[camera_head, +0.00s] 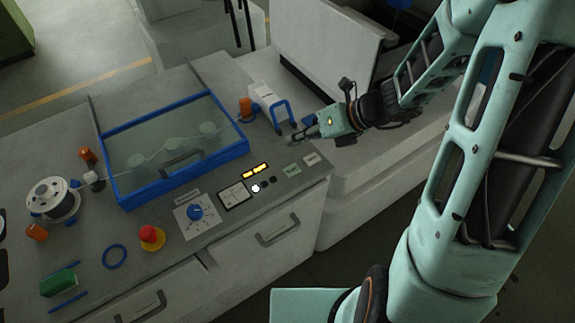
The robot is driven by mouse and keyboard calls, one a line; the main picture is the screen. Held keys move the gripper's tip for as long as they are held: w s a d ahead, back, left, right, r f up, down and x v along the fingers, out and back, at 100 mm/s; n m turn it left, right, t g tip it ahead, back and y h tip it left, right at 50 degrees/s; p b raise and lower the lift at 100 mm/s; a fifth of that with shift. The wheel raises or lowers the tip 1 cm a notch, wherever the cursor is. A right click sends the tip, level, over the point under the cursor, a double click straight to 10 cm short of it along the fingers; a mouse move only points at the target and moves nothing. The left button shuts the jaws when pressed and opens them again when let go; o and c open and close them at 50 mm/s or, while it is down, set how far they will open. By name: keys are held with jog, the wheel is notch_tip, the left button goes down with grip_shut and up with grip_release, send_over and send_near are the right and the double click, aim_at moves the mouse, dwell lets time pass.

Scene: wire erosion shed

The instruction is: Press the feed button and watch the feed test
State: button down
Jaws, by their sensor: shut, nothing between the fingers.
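The control panel (231,195) lies on the bench top, with two lit yellow displays (255,172) along its upper edge. One round white button (256,188) and two dark round buttons (268,181) sit in a row just below them. I cannot read any label, so I cannot tell which is the feed button. My gripper (291,139) is shut and empty. It is over the bench's right end, up and right of the buttons and apart from them. A clear-lidded box with a blue frame (127,203) shows rollers and a thread inside.
A blue knob (195,212) and a red mushroom button (151,236) are left of the panel. A white spool (52,201) stands far left. A white unit with a blue loop handle (281,113) is beside my gripper. Green (292,170) and pale labels lie at right.

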aim_at(294, 170)
notch_tip(294, 170, down, 9)
jog(key=b, duration=0.8)
jog(key=shift+r, duration=0.1)
dwell(1.3)
jog(key=shift+f+b, duration=0.4)
jog(key=shift+f+b, duration=0.3)
jog(key=shift+f, duration=0.1)
dwell(0.4)
dwell(0.4)
jog(key=shift+r+p, duration=0.85)
jog(key=shift+p, duration=0.05)
